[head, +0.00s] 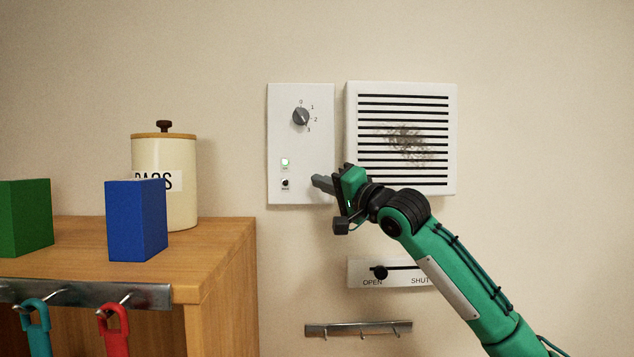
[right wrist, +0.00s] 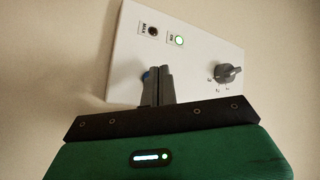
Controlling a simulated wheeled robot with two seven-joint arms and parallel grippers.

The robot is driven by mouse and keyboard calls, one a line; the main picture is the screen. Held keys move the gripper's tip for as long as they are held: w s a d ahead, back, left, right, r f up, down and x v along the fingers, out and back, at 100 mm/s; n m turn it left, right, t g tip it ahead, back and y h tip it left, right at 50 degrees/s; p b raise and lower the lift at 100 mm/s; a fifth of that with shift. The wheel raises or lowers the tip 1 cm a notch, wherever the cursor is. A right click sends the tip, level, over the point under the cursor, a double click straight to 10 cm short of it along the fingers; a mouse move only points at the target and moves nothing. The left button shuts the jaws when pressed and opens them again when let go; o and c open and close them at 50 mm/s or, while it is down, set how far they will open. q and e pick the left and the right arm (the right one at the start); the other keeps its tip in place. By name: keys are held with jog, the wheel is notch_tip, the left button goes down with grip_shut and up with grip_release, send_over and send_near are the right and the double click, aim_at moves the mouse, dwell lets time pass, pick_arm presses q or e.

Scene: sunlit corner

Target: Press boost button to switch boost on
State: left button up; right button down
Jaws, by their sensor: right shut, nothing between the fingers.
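A white control panel (head: 300,146) hangs on the wall. It bears a grey dial (head: 301,117), a lit green lamp (head: 285,162) and a small black knob or switch (head: 285,183) below it. In the right wrist view the black part (right wrist: 153,31) is labelled MAX. A small blue spot (right wrist: 147,76), perhaps a button, shows there beside my fingers, mostly hidden; no boost label is readable. My right gripper (head: 316,181) is shut and empty, its fingertips before the panel's lower right. I cannot tell whether they touch it. My left gripper is out of view.
A stained vent grille (head: 403,180) is right of the panel. An OPEN/SHUT slider (head: 380,272) and hook rail (head: 358,329) are below. A wooden cabinet (head: 225,240) at left carries a canister (head: 185,210), blue block (head: 135,220) and green block (head: 25,218).

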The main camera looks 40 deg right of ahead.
jog(key=shift+w+d, duration=0.1)
jog(key=shift+w, duration=0.05)
dwell(0.3)
jog(key=shift+w+d, duration=0.2)
jog(key=shift+w, duration=0.05)
jog(key=shift+p, duration=0.3)
dwell(0.3)
jog(key=shift+s+a+b, duration=0.3)
jog(key=shift+s+a, duration=0.05)
jog(key=shift+s, duration=0.05)
jog(key=s+a+b, duration=0.1)
jog(key=s+a, duration=0.2)
jog(key=s, duration=0.1)
jog(key=shift+s+a+b, duration=0.3)
jog(key=shift+a+b, duration=0.1)
